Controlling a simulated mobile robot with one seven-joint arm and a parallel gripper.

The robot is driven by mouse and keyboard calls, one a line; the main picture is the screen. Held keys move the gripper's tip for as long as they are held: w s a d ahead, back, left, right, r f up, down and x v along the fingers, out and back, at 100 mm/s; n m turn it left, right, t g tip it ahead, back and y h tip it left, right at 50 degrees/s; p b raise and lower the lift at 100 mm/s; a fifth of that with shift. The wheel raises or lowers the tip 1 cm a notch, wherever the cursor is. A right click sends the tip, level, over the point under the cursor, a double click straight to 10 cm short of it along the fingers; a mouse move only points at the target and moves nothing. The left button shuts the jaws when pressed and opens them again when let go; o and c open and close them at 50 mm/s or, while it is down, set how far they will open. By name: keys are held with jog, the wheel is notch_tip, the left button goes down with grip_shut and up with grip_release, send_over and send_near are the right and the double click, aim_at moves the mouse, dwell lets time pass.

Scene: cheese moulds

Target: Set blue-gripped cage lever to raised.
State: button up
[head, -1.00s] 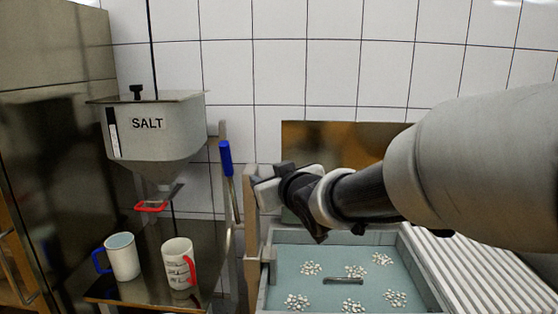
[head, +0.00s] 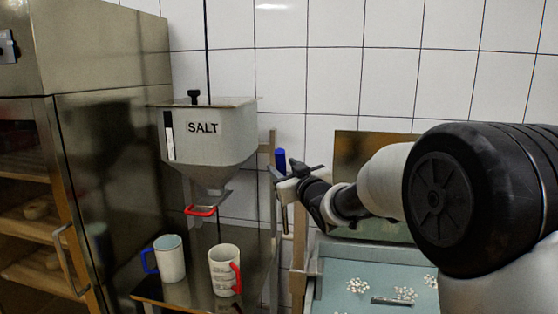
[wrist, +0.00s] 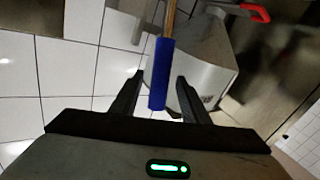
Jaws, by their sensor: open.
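The cage lever's blue grip (head: 281,160) stands upright beside the wooden frame, right of the salt hopper; my gripper partly hides its lower end. My gripper (head: 283,173) is open at the grip. In the wrist view, the blue grip (wrist: 160,70) lies between the two spread fingers of my gripper (wrist: 160,85), with a gap showing on each side. The lever's thin rod (wrist: 171,18) runs from the grip towards the top of that view. The cage itself cannot be made out.
The salt hopper (head: 215,135) with a red-handled gate (head: 201,211) hangs left of the lever. A blue-handled mug (head: 171,262) and a red-handled mug (head: 222,272) stand below it. A blue-floored tray (head: 340,285) with white curds lies at lower right.

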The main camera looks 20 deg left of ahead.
jog(key=x, duration=0.6)
jog(key=shift+w+a+p, duration=0.15)
jog(key=shift+p, duration=0.25)
jog(key=shift+c, duration=0.3)
grip_shut()
